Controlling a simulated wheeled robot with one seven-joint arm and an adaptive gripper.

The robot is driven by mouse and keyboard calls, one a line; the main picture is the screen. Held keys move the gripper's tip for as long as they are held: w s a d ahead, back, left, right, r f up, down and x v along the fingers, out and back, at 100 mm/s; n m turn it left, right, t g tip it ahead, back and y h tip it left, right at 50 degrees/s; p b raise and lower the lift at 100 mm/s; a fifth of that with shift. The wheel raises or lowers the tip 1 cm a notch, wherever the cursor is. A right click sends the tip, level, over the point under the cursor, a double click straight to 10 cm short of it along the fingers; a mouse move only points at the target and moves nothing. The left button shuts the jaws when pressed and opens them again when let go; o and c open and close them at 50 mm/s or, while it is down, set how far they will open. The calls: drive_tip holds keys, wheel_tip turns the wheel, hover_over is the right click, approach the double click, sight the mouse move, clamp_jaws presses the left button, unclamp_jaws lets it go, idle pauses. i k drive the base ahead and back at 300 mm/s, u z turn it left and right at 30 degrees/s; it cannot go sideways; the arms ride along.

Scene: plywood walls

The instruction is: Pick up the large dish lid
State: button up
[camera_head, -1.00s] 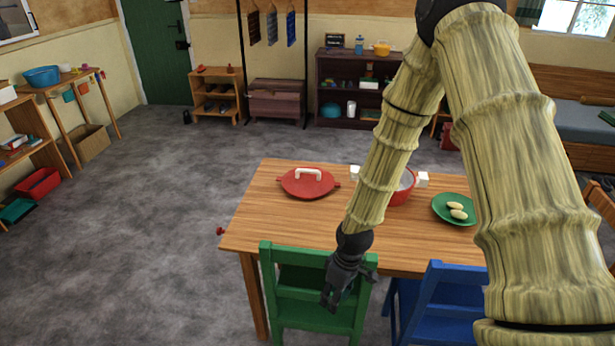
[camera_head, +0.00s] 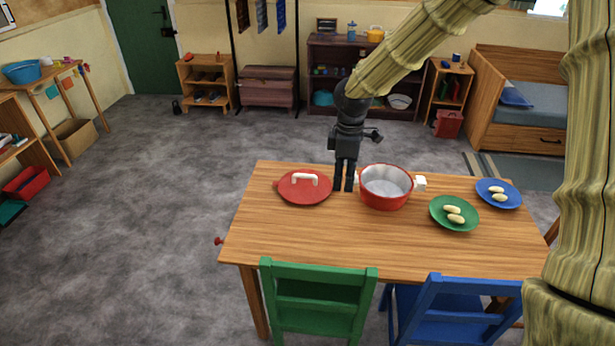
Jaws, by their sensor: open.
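The large dish lid (camera_head: 304,191) is round and red with a white arched handle (camera_head: 305,179) on top. It lies flat on the left part of the wooden table (camera_head: 310,235). My gripper (camera_head: 343,188) points down just right of the lid, between it and a red pot (camera_head: 387,199) with white handles. The gripper is open and holds nothing. Its fingers show as two dark prongs with a narrow gap. I cannot tell whether the fingertips touch the table.
A green plate (camera_head: 440,225) and a blue plate (camera_head: 493,205), each with pale oval pieces, stand right of the pot. A green chair (camera_head: 318,300) and a blue chair (camera_head: 450,300) stand at the table's front edge. The table's front left is clear.

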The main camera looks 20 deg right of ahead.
sight(302, 186)
drive_tip(key=u, duration=0.05)
drive_tip(key=i, duration=1.2)
